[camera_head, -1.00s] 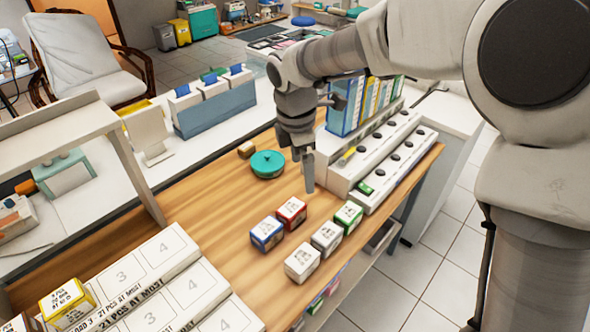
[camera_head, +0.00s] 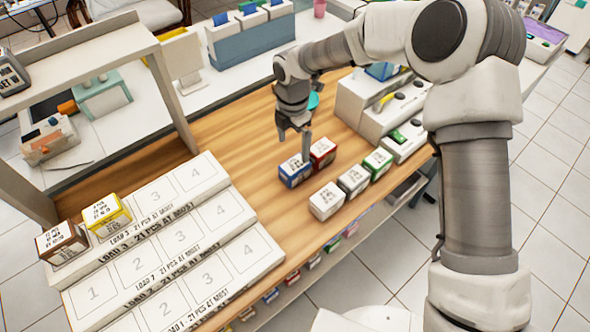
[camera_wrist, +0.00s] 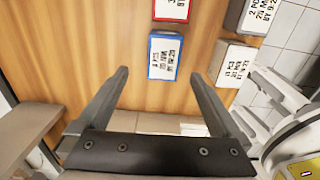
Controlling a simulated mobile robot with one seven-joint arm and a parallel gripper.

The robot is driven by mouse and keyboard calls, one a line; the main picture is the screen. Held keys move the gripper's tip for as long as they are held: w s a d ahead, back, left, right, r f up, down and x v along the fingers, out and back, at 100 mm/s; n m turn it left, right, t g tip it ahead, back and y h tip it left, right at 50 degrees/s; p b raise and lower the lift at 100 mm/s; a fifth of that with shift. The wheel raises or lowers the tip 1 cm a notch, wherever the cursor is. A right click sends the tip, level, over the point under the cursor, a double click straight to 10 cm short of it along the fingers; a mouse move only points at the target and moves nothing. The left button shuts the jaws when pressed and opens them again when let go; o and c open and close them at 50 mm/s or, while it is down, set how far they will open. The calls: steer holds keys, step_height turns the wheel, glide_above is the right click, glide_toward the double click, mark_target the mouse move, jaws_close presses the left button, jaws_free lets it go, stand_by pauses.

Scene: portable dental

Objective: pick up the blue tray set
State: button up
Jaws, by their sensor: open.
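The blue tray set (camera_head: 295,173) is a small box with blue sides and a white printed top, on the wooden counter. My gripper (camera_head: 295,146) is open and empty, pointing down just above and behind it in the head view; one finger overlaps the box's top edge there. In the wrist view the blue tray set (camera_wrist: 164,56) lies ahead, roughly centred between the lines of the two open fingers (camera_wrist: 158,76). I see no contact.
A red box (camera_head: 323,152) stands close beside the blue one. A numbered white rack (camera_head: 165,245) holds yellow (camera_head: 107,214) and brown (camera_head: 62,242) boxes. Bare wood (camera_head: 235,155) lies left of the gripper.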

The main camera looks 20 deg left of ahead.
mark_target(295, 164)
step_height(295, 164, down, 4)
steer(key=shift+r, duration=0.25)
steer(key=shift+s+d+f, duration=0.1)
steer(key=shift+d+f, duration=0.05)
steer(key=shift+f, duration=1.2)
steer(key=shift+s+d+f, duration=0.1)
steer(key=shift+d+f, duration=0.05)
steer(key=shift+f, duration=1.2)
steer(key=shift+c, duration=0.3)
steer(key=shift+w+r, duration=0.1)
jaws_close()
